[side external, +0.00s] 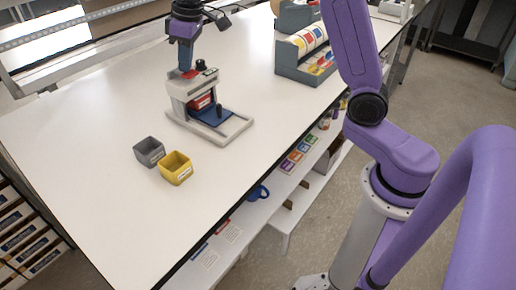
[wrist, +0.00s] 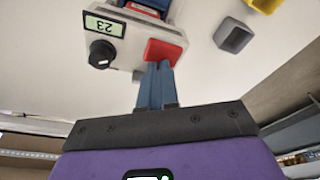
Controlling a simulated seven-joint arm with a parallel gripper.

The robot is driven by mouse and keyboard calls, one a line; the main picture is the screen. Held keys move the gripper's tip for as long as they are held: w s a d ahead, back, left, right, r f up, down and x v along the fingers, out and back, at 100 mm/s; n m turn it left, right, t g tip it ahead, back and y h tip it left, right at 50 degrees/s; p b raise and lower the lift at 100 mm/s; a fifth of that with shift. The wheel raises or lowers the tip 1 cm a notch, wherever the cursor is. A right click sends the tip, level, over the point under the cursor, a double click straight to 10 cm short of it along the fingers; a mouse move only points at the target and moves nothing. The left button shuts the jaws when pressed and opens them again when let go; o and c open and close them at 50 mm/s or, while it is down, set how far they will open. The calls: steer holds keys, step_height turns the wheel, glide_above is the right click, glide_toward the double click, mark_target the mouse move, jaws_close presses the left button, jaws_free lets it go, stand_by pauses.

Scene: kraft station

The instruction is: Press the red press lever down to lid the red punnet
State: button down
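The press (side external: 190,92) is a pale machine on a light base frame, with a blue plate (side external: 212,116) at its front. The red punnet (side external: 201,102) sits inside, under the press head. The red press lever (wrist: 166,50) is a flat red pad at the edge of the press top; a bit of red lever (side external: 190,74) also shows in the side view. My gripper (wrist: 157,68) has its two blue-grey fingers together with nothing between them. Its tips (side external: 186,69) are over the lever; I cannot tell whether they touch it.
A black knob (wrist: 101,54) and a display reading 23 (wrist: 104,26) are on the press top beside the lever. A grey bin (side external: 149,151) and a yellow bin (side external: 176,168) stand nearer the table's front edge. A grey rack (side external: 306,55) stands behind right. The left tabletop is clear.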

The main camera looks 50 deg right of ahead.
step_height(320, 180, up, 9)
stand_by(1.1)
steer(key=s+a+f+n+g, duration=0.1)
steer(key=s+a+f+n, duration=0.15)
steer(key=s, duration=0.65)
steer(key=s+a+f+n, duration=0.15)
steer(key=s+f, duration=0.25)
steer(key=s, duration=0.4)
steer(key=s+d+f+n, duration=0.1)
steer(key=s+d+f, duration=0.1)
steer(key=s, duration=0.4)
steer(key=s+d+f, duration=0.2)
steer(key=s+f, duration=0.2)
steer(key=s, duration=0.3)
steer(key=s+d+f+n, duration=0.1)
steer(key=s+d+f, duration=0.2)
steer(key=s, duration=0.4)
steer(key=shift+s+f+n+g+h, duration=0.2)
steer(key=shift+f+n+g+h, duration=0.1)
steer(key=shift+f+g, duration=0.15)
